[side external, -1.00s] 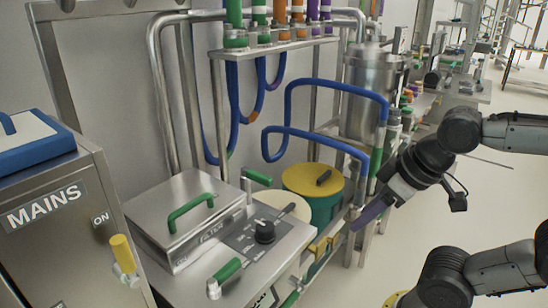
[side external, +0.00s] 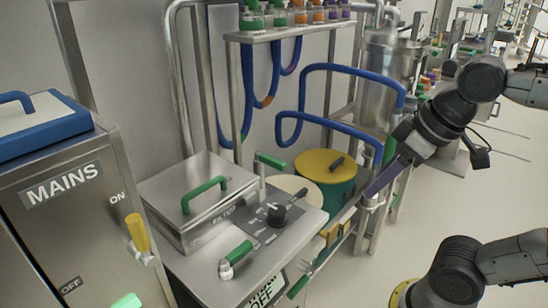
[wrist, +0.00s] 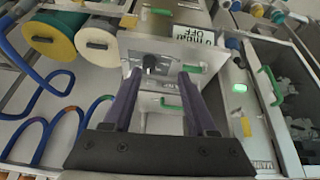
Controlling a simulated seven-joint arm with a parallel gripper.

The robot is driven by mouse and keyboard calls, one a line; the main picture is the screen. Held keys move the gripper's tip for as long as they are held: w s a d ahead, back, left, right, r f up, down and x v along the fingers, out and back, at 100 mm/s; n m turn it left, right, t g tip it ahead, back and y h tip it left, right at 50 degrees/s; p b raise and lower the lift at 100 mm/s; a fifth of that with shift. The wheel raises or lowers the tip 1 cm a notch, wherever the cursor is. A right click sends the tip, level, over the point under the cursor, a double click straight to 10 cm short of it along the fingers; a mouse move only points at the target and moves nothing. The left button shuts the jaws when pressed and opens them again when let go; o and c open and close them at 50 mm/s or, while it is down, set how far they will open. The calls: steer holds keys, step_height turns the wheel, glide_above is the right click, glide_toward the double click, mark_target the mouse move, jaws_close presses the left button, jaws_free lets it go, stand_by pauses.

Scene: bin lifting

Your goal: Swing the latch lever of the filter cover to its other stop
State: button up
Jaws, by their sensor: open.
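The filter cover (side external: 215,210) is a flat steel lid with a green handle (side external: 204,192), lying closed on the bench. It also shows in the wrist view (wrist: 150,107). One green-gripped lever (side external: 270,160) stands at the cover's far right corner. A second green-gripped lever (side external: 237,253) is at the bench front; I cannot tell which is the latch lever.
A black knob (side external: 278,212) sits on the panel between the levers. A yellow-topped drum (side external: 325,165) and blue hoses (side external: 350,70) stand behind. The MAINS cabinet (side external: 85,215) with a yellow handle (side external: 138,234) is at left.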

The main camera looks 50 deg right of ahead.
steer(key=w+d+r+g, duration=0.1)
steer(key=w+d+r, duration=0.1)
steer(key=w+r, duration=0.8)
steer(key=g, duration=0.4)
glide_above(274, 159)
step_height(274, 159, down, 12)
steer(key=shift+m, duration=0.4)
step_height(274, 159, down, 12)
steer(key=shift+s+f, duration=0.1)
jaws_close()
